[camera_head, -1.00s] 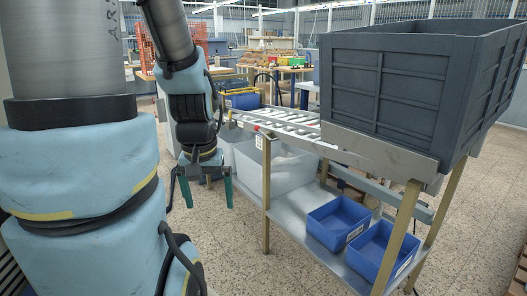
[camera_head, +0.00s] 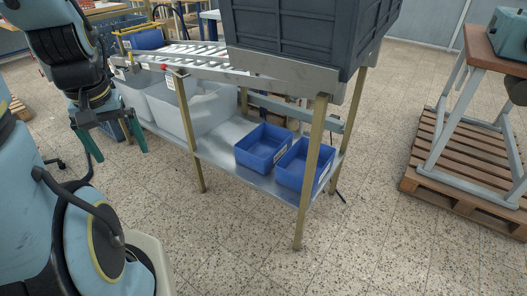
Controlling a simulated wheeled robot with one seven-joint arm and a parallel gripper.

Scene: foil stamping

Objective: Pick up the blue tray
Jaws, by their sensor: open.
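Two blue trays stand side by side on the low metal shelf of the conveyor stand. The left blue tray (camera_head: 263,150) and the right blue tray (camera_head: 303,168) both look empty inside, and each has a small white label. A post of the stand is in front of part of the right tray. My gripper (camera_head: 119,156) hangs at the left with its green fingers spread apart and nothing between them. It is well to the left of the trays and apart from them.
A large dark grey crate (camera_head: 290,35) sits above the trays on the roller conveyor (camera_head: 195,55). Translucent bins (camera_head: 205,110) stand on the shelf's left. Stand posts (camera_head: 312,170) border the trays. A wooden pallet (camera_head: 460,160) lies right. The front floor is clear.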

